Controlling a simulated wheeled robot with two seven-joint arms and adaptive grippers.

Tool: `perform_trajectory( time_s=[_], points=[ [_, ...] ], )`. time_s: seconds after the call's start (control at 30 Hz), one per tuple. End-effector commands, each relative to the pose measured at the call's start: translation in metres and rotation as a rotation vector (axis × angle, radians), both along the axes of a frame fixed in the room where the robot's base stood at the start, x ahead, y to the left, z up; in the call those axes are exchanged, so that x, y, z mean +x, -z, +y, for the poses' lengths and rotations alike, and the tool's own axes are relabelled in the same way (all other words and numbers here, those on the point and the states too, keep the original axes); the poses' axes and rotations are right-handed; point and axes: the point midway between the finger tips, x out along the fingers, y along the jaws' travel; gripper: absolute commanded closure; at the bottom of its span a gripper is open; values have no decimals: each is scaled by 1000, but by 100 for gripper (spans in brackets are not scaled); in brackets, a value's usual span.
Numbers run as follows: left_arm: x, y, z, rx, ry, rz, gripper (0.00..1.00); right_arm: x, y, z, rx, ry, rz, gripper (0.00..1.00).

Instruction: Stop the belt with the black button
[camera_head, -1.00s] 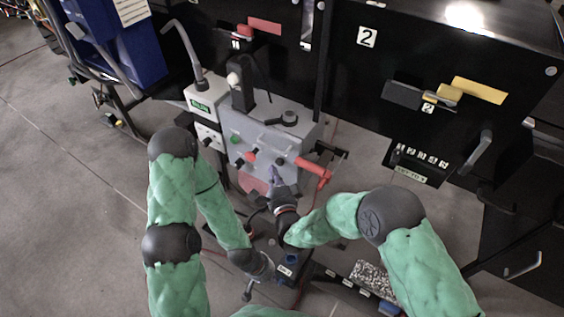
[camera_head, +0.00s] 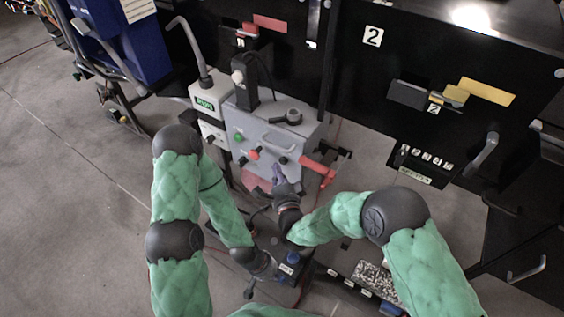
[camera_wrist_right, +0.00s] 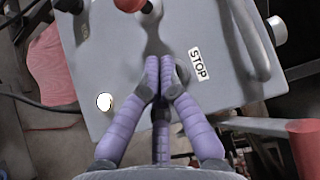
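The grey control box (camera_head: 300,132) stands at the middle of the head view. A black button (camera_head: 284,160) shows on its front, right of a red button (camera_head: 254,154). In the right wrist view, a dark round button (camera_wrist_right: 181,73) sits beside the STOP label (camera_wrist_right: 198,64), partly hidden by my fingers. My right gripper (camera_head: 279,175) has purple fingers, pressed together and empty. Its fingertips (camera_wrist_right: 159,62) are over the box face, close beside the dark button; contact cannot be told. My left gripper (camera_head: 263,268) is low in the head view, its fingers unclear.
A green button (camera_head: 238,137) and a RUN sign (camera_head: 205,104) are on the left. A red handle (camera_head: 320,170) sticks out at the box's right, near my right gripper. Black cabinets (camera_head: 400,45) stand behind. A blue-topped item (camera_head: 292,258) is low between my arms.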

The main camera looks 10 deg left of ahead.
Motion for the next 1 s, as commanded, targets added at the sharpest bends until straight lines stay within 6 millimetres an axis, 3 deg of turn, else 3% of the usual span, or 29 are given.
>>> perform_trajectory(
  time_s=[1.0],
  points=[
    [0,7,0,0,0,0,100,8,0,-3,0,0,0,100]
  ],
)
